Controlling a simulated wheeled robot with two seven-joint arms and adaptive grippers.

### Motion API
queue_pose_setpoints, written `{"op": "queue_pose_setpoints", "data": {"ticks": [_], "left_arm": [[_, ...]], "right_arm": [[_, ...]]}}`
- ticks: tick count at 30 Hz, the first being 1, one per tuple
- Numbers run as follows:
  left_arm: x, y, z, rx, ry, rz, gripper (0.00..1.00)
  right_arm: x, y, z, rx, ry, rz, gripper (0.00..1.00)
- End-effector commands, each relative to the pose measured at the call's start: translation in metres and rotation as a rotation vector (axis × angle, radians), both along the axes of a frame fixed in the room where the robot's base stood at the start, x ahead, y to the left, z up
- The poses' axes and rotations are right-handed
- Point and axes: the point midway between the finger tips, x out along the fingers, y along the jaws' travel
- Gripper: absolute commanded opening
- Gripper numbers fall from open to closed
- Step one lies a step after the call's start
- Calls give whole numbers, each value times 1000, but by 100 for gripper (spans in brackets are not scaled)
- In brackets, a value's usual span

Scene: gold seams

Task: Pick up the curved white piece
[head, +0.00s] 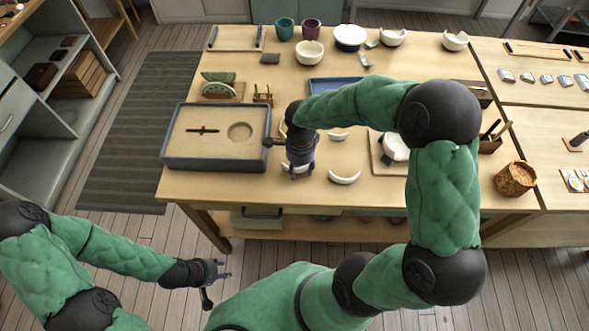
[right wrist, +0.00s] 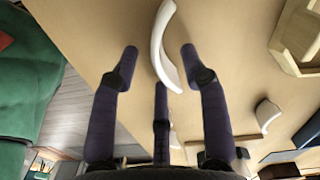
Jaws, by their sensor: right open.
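Several curved white pieces lie on the wooden table (head: 460,108). One crescent (head: 344,178) lies right of my right gripper (head: 301,173) in the head view; another (head: 338,136) lies further back. In the right wrist view, a curved white piece (right wrist: 160,48) lies on the tabletop beyond and between the spread fingertips of my right gripper (right wrist: 160,55). The fingers are open and empty. I cannot tell which head-view piece this is, as the gripper hides part of that area. My left gripper (head: 226,270) is open and empty, low in front of the table.
A framed sand tray (head: 165,150) stands at the left of the table. Cups and bowls stand at the back. In the wrist view, another white piece (right wrist: 267,114) lies nearby.

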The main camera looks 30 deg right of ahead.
Motion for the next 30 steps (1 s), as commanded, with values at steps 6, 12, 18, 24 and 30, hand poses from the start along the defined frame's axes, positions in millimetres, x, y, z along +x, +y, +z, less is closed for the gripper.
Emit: {"op": "queue_pose_setpoints", "data": {"ticks": [6,12,18,24,30], "left_arm": [[0,0,1,0,0,0,40],[0,0,1,0,0,0,40],[0,0,1,0,0,0,40],[0,0,3,0,0,0,40],[0,0,10,0,0,0,40]], "right_arm": [[0,0,1,0,-1,0,17],[0,0,1,0,0,0,0],[0,0,1,0,0,0,0],[0,0,6,0,-1,0,0],[0,0,26,0,-1,0,0]]}}
